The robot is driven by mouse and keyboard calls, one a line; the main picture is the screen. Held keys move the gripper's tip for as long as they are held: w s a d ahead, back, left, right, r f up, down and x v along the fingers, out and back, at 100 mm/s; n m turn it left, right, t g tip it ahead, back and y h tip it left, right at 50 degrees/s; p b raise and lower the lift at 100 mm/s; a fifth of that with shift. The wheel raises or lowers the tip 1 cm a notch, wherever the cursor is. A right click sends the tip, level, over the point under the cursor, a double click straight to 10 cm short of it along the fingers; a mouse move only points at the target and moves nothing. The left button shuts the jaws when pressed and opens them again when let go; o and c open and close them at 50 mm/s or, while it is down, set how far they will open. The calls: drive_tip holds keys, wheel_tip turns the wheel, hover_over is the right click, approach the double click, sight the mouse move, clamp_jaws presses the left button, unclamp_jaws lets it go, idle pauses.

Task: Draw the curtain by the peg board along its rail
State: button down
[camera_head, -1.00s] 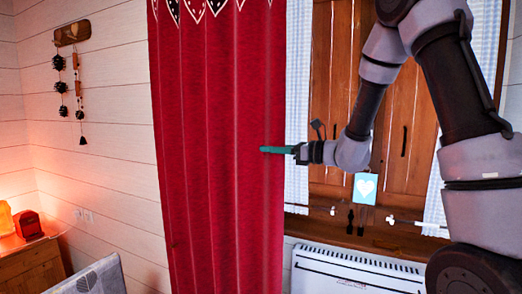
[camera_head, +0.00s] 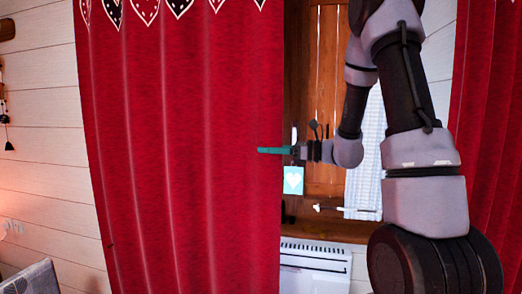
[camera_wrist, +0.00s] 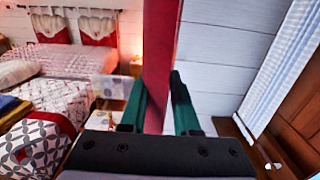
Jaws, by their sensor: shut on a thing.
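The red curtain (camera_head: 180,150) with a band of hearts near its top hangs in soft folds across the left and middle of the head view. My gripper (camera_head: 270,150) is at its right edge, about mid-height in the picture, with its teal fingers shut on that edge. In the wrist view the curtain edge (camera_wrist: 161,60) runs as a narrow red strip between the two fingers (camera_wrist: 160,105). The peg board (camera_head: 7,27) is partly cut off at the left border of the head view. The rail is out of view.
A second red curtain (camera_head: 482,110) hangs at the right. The wrist view shows a bed (camera_wrist: 40,90).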

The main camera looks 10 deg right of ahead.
drive_tip(key=shift+d, duration=0.15)
drive_tip(key=c, duration=1)
unclamp_jaws()
drive_tip(key=o, duration=0.4)
drive_tip(key=shift+s+d, duration=0.1)
drive_tip(key=shift+d, duration=0.1)
drive_tip(key=shift+c, duration=0.2)
drive_tip(key=shift+a, duration=0.1)
drive_tip(key=v, duration=1)
drive_tip(key=shift+s+d, duration=0.15)
drive_tip(key=shift+d, duration=0.2)
